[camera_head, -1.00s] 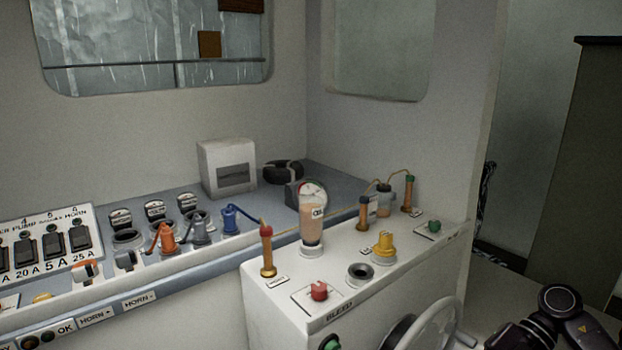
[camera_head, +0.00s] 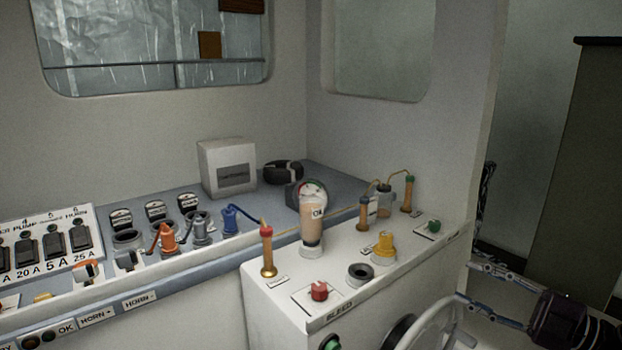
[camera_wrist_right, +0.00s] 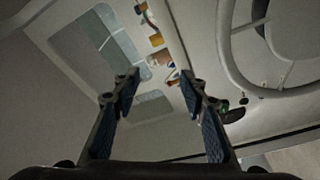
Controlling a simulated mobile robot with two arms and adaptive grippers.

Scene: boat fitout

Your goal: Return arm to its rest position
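My right gripper (camera_head: 468,278) is at the lower right of the head view, beside the steering wheel (camera_head: 437,325). Its two fingers point left and stand apart. In the right wrist view the same gripper (camera_wrist_right: 160,77) is open, with nothing between its fingers. The wheel shows at the upper right there, and a panel with small coloured fittings lies beyond the fingertips. My left gripper is in neither view.
A switch panel (camera_head: 45,243) and a white box (camera_head: 228,168) are to the left. A dark cabinet (camera_head: 580,170) stands at the right.

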